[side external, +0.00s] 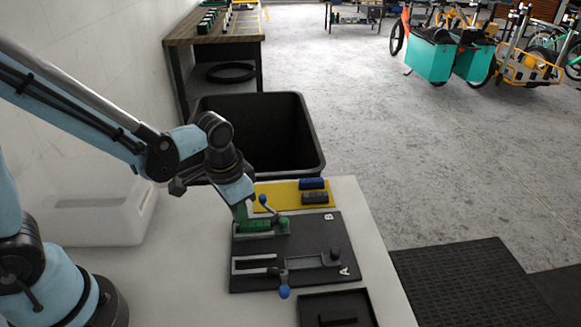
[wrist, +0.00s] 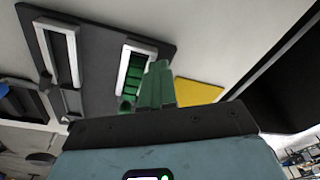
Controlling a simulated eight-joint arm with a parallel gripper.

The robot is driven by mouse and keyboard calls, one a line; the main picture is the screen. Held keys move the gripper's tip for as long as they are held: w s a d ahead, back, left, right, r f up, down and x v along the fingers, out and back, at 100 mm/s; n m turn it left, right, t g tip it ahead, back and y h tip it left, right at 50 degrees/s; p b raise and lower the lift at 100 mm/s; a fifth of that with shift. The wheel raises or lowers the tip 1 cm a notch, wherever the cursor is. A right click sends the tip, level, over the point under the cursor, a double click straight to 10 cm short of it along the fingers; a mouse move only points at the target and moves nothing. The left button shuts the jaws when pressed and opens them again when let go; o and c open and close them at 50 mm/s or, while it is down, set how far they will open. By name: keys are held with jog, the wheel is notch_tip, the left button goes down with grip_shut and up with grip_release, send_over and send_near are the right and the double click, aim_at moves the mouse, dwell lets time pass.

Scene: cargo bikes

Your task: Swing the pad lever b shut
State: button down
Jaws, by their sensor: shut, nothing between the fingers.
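Pad lever b, with its blue ball knob (side external: 262,199), stands tilted up on fixture B (side external: 262,232) in the side view. A green pad lies in that fixture. My gripper (side external: 241,218) has green fingers, shut and empty. They point down at the left end of fixture B, left of the knob; I cannot tell whether they touch anything. In the wrist view the shut fingertips (wrist: 159,66) overlap the edge of fixture B's white-edged slot (wrist: 123,68). I cannot make out lever b there.
Fixture A's lever knob (side external: 284,292) is at the front of the dark board (side external: 303,225). A yellow mat (side external: 272,188) carries blue and dark blocks behind. A black bin (side external: 312,140) stands beyond the table; a black tray (side external: 365,296) is at front right.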

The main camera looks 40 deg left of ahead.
jog(key=s, duration=0.1)
jog(key=s+g, duration=0.1)
jog(key=s, duration=0.1)
jog(key=shift+s+d+f+g, duration=0.1)
jog(key=shift+s+d+g, duration=0.15)
jog(key=shift+g, duration=0.05)
jog(key=c, duration=1.2)
grip_release()
jog(key=shift+o, duration=0.2)
notch_tip(320, 180, up, 8)
jog(key=shift+w+f, duration=0.2)
jog(key=shift+f, duration=0.05)
jog(key=shift+a, duration=0.1)
jog(key=a+r+n+t, duration=0.3)
jog(key=a+r+t, duration=0.1)
jog(key=t, duration=0.3)
jog(key=shift+s+a, duration=0.35)
jog(key=shift+a, duration=0.05)
